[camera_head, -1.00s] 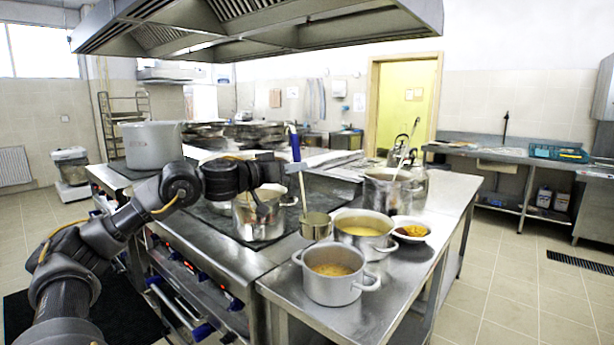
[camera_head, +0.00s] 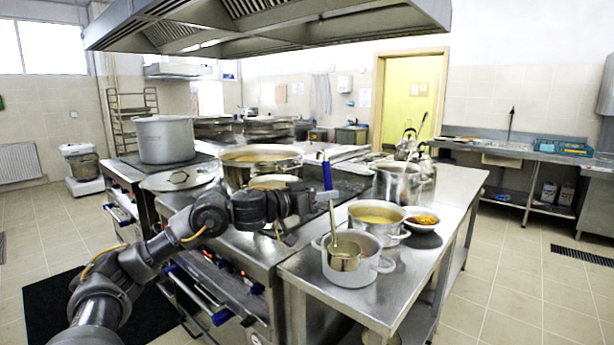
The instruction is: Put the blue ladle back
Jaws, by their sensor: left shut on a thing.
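My left gripper (camera_head: 328,196) is shut on the blue ladle just below its blue handle (camera_head: 326,172). The ladle hangs upright, and its metal bowl (camera_head: 344,258) overlaps the near pot (camera_head: 352,275) on the steel side table. The bowl covers part of this pot's opening and front rim. I cannot tell its exact height over the pot. My right gripper is not in view.
A second soup pot (camera_head: 377,222), a bowl of food (camera_head: 422,219) and a tall pot (camera_head: 391,184) stand close behind. A wide pot (camera_head: 238,170) and a smaller pot are on the stove to the left. The range hood (camera_head: 270,30) hangs above.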

